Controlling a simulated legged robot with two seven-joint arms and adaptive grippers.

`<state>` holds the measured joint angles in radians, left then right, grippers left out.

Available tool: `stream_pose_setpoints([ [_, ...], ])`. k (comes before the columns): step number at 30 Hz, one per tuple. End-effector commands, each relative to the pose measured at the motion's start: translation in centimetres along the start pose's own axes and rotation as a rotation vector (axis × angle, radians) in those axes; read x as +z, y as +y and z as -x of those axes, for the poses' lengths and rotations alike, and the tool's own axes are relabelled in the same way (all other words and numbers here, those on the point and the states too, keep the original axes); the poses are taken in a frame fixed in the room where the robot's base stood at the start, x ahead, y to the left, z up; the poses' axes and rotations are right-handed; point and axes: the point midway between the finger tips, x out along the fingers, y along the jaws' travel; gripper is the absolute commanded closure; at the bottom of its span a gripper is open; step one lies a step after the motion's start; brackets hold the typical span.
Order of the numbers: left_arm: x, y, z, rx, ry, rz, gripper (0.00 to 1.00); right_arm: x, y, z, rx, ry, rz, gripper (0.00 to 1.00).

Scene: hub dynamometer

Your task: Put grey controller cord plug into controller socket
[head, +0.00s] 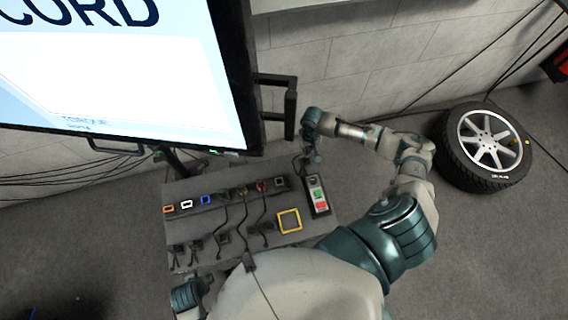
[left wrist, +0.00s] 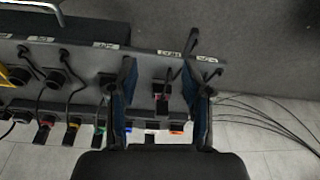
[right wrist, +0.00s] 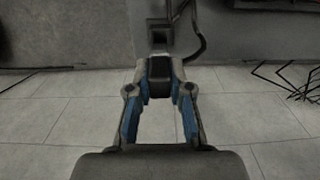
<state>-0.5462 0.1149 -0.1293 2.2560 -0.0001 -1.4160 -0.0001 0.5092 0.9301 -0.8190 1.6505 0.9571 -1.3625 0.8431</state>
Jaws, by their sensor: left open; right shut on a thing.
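In the right wrist view my right gripper (right wrist: 160,76) is shut on a dark grey plug (right wrist: 159,70). A dark square socket (right wrist: 158,33) lies just beyond the plug, roughly in line with it, with a gap showing between them. A dark cord (right wrist: 196,32) curves beside the socket. In the head view my right gripper (head: 311,158) hangs near the far right corner of the bench, and the plug is too small to make out. My left gripper (left wrist: 160,72) is open in the left wrist view, above a panel edge, with a small plug and cord (left wrist: 162,90) between its fingers.
The bench (head: 210,258) carries a row of colour-framed sockets (head: 205,199), several dark cords and a yellow square frame (head: 289,221). A button box (head: 317,195) stands at its right. A large screen (head: 120,70) overhangs the back left. A tyred wheel (head: 487,147) lies right.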

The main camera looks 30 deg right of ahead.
Motion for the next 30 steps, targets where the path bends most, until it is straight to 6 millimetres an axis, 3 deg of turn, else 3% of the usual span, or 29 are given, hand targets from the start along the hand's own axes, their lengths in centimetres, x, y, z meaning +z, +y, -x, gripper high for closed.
stream_pose_setpoints([
  [30, 1.5, 0.2, -6.5, 0.004, -0.018, -0.007, 0.51, 2.5, 0.0, 0.2, 0.0, 0.0, 0.001, 1.0],
])
